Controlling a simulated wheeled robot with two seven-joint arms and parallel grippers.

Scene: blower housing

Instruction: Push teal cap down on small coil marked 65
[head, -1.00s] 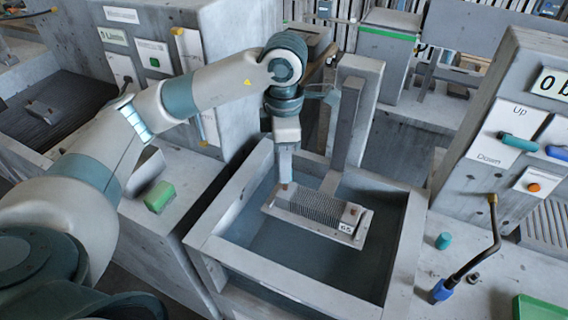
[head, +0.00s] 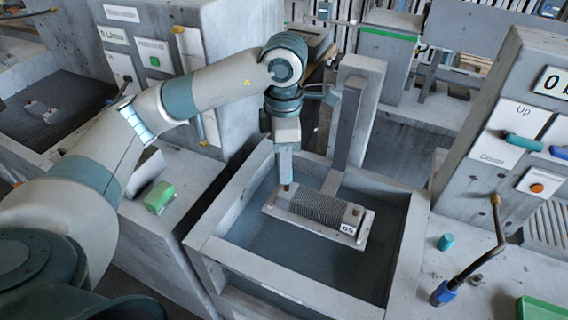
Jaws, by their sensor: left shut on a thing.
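The small coil (head: 318,208) is a grey finned block with a white label reading 65 at its right end. It lies inside the open tank, on or over a flat plate. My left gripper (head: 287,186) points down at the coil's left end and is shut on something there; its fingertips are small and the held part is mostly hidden. A small brownish stub shows just under the fingers. A teal cap (head: 445,242) stands on the grey ledge right of the tank, apart from the gripper. My right gripper is not in view.
The tank (head: 262,268) has raised grey walls around the coil, and a post (head: 347,125) rises at its back. A panel with Up and Down labels (head: 517,130) stands right. A green block (head: 159,196) sits left.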

